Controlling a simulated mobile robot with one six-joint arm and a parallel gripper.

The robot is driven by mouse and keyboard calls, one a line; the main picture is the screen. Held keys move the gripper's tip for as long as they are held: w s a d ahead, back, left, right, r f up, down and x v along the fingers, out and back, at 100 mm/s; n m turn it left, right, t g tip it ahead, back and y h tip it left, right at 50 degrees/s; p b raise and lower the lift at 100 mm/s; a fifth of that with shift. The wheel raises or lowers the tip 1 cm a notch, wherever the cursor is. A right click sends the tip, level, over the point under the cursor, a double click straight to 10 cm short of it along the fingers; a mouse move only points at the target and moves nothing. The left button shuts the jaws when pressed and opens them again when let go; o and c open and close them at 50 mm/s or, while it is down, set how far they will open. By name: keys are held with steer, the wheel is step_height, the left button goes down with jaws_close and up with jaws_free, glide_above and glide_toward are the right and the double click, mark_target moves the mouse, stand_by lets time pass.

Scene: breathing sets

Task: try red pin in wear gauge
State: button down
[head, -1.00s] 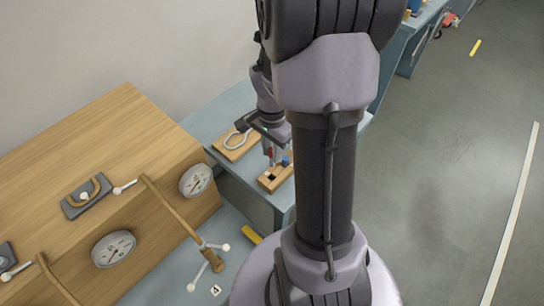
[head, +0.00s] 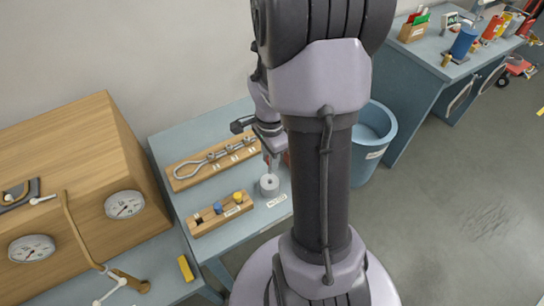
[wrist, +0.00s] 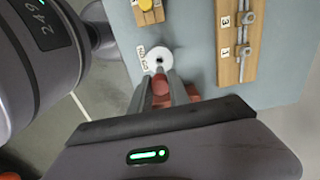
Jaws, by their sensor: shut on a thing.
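The wear gauge is a pale round block with a dark central hole (head: 269,186) on the blue-grey bench; it also shows in the wrist view (wrist: 159,58). My gripper (wrist: 162,76) is shut on the red pin (wrist: 160,86), which shows between the fingers just beside the gauge. In the head view my gripper (head: 269,165) is right above the gauge. The pin's lower end is hidden, so I cannot tell whether it touches the hole.
A wooden board with metal eye bolts (head: 180,183) lies behind the gauge. A blue bin (head: 371,150) stands right of the bench. A wooden cabinet with dials (head: 85,170) is at left. Bare bench lies between board and pin block.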

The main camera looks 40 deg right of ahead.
mark_target(269, 173)
steer(key=shift+w+a, duration=0.1)
steer(key=shift+a, duration=0.2)
step_height(269, 173, down, 4)
steer(key=b, duration=0.4)
steer(key=shift+d+f, duration=0.1)
steer(key=shift+f, duration=0.1)
steer(key=shift+f+b, duration=0.4)
steer(key=shift+b, duration=0.2)
stand_by(0.5)
steer(key=shift+r, duration=0.1)
stand_by(0.4)
steer(key=shift+r+p, duration=1.65)
steer(key=shift+r, duration=0.45)
steer(key=shift+f, duration=0.2)
